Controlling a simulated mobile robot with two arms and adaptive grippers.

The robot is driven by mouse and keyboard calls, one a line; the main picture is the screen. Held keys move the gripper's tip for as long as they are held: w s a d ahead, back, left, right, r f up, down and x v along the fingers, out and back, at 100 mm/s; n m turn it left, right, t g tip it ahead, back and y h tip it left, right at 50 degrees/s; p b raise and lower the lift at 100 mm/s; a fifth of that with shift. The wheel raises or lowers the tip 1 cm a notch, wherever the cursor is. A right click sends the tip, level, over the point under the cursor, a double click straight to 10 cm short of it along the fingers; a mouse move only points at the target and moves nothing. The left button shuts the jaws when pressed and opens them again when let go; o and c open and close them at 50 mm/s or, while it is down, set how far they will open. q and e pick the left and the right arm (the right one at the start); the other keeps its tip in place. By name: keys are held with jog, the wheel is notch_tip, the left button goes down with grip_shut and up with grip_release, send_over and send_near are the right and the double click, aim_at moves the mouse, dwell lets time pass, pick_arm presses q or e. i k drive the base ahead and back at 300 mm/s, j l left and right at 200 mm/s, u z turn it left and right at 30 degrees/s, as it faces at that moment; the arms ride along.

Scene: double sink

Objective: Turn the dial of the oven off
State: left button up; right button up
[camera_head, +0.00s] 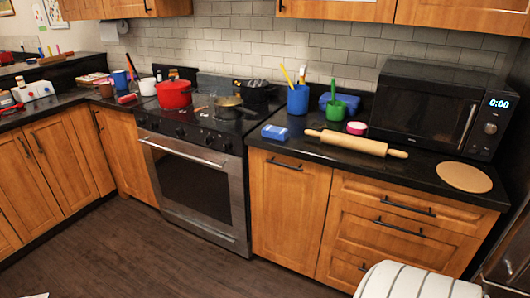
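The oven (197,185) stands in the counter run at the left-centre, with a steel front, a dark glass door and a long horizontal handle (182,152). A row of small dark dials (181,132) runs along its black front panel, just above the handle. The dials are too small to tell which way each points. A red pot (174,94) and dark pans (236,112) stand on the cooktop above them. Neither of my grippers is in view.
Dark floor (200,265) lies clear before the oven. To the right, the counter holds a blue box (281,133), a rolling pin (357,142), a round board (463,177) and a microwave (433,105). A white striped object (420,282) fills the bottom right.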

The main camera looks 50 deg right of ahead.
aim_at(179, 131)
jog(key=i+z, duration=0.2)
jog(key=z, duration=0.25)
jog(key=i+j+z, duration=0.15)
jog(key=z, duration=0.3)
jog(key=i+j+z, duration=0.15)
jog(key=z, duration=0.25)
jog(key=i+j+z, duration=0.15)
jog(key=z, duration=0.3)
jog(key=i+j, duration=0.15)
jog(key=j, duration=0.25)
jog(key=i+j+z, duration=0.15)
jog(key=j, duration=0.25)
jog(key=i+j, duration=0.1)
jog(key=j, duration=0.3)
jog(key=i+j+z, duration=0.1)
jog(key=j, duration=0.3)
jog(key=i+j+z, duration=0.1)
jog(key=j, duration=0.3)
